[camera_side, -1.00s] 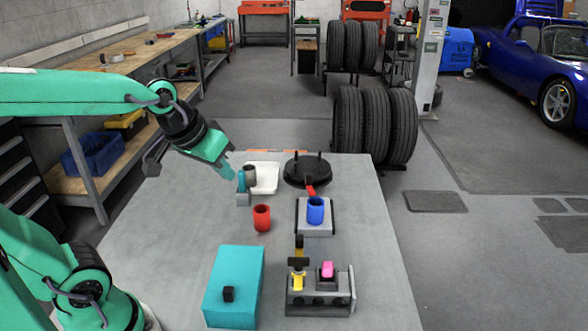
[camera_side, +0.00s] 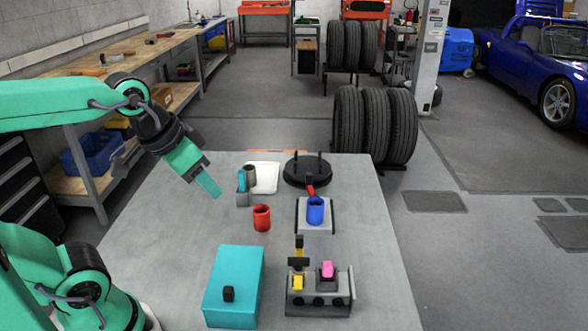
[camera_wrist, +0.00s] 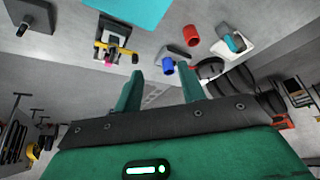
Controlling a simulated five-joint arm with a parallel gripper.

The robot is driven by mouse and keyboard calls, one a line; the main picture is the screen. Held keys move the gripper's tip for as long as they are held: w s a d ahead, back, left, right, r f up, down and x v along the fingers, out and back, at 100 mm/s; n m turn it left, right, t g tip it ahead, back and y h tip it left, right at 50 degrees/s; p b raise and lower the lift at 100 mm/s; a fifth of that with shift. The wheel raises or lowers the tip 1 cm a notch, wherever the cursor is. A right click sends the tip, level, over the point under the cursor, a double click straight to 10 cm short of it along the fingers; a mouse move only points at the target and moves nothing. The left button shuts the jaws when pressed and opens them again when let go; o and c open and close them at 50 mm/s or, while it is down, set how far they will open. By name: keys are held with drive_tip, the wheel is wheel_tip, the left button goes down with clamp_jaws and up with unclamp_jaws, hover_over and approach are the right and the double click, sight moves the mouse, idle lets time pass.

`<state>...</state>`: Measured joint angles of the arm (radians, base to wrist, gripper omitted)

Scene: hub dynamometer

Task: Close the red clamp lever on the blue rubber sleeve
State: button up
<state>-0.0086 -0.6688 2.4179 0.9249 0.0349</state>
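The red clamp lever (camera_side: 310,189) shows just behind the sleeve, sticking up at a slant toward the black round base. How far it is closed is hard to tell. The sleeve also shows in the wrist view (camera_wrist: 168,66). My gripper (camera_side: 209,188) is in the air over the table's left part, well left of the sleeve and lever. In the wrist view my gripper (camera_wrist: 161,88) has its two green fingers wide apart with nothing between them.
A red cup (camera_side: 262,217) stands left of the sleeve. A black round base with posts (camera_side: 306,172) is at the back. A teal box (camera_side: 233,285) and grey fixture (camera_side: 320,300) are in front.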

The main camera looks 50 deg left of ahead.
drive_tip(key=w+a+r+m+g, duration=0.15)
drive_tip(key=w+r, duration=0.25)
drive_tip(key=w, duration=0.8)
drive_tip(key=m+g, duration=0.4)
drive_tip(key=m, duration=0.1)
hover_over(309, 174)
drive_tip(key=shift+n, duration=0.25)
wheel_tip(309, 174, down, 17)
drive_tip(key=shift+w+a+f, duration=0.1)
drive_tip(key=shift+f, duration=0.25)
drive_tip(key=shift+f, duration=0.1)
drive_tip(key=shift+f, duration=3.8)
clamp_jaws()
